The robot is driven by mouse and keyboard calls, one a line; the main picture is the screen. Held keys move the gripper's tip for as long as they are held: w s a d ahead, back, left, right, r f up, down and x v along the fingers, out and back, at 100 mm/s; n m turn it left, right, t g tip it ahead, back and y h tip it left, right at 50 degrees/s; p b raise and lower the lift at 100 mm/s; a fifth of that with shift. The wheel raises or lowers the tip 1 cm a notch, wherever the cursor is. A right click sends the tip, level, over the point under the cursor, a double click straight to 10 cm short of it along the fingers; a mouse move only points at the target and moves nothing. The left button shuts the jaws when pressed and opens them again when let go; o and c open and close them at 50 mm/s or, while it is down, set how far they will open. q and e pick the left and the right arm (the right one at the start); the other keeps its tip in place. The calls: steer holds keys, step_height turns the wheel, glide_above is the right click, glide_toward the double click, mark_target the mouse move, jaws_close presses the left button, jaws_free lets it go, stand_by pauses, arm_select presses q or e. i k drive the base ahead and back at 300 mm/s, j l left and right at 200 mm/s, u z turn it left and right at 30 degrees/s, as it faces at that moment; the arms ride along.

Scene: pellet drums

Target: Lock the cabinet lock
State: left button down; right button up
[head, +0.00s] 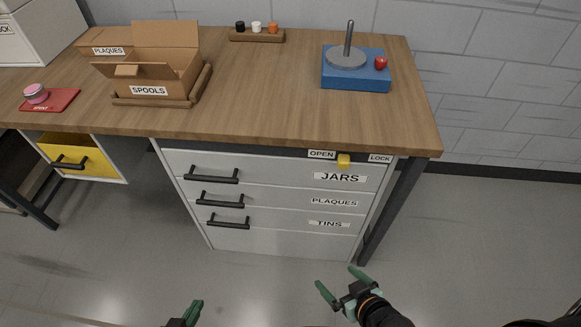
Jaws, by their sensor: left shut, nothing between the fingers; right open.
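The cabinet (275,238) is grey with drawers labelled JARS, PLAQUES and TINS, and it stands under the wooden worktop. The lock is a small yellow slider (343,160) on the strip above the top drawer. It sits between an OPEN label on its left and a LOCK label on its right, nearer the OPEN label. My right gripper (343,285) is open and empty, below and in front of the cabinet. My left gripper (196,310) is shut and empty at the bottom edge, partly out of frame. Neither gripper touches the cabinet.
The worktop (270,95) holds a SPOOLS box (150,90), a blue base with a grey disc and post (355,70), and a red mat (50,100). A yellow drawer (72,155) is at the left. Black drawer handles (212,175) stick out. The floor in front is clear.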

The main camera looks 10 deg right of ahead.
mark_target(343, 161)
steer(key=l+z, duration=0.1)
steer(key=l, duration=0.45)
steer(key=l+u, duration=0.25)
steer(key=l, duration=0.25)
steer(key=l+u, duration=0.25)
steer(key=l, duration=0.25)
steer(key=k, duration=0.6)
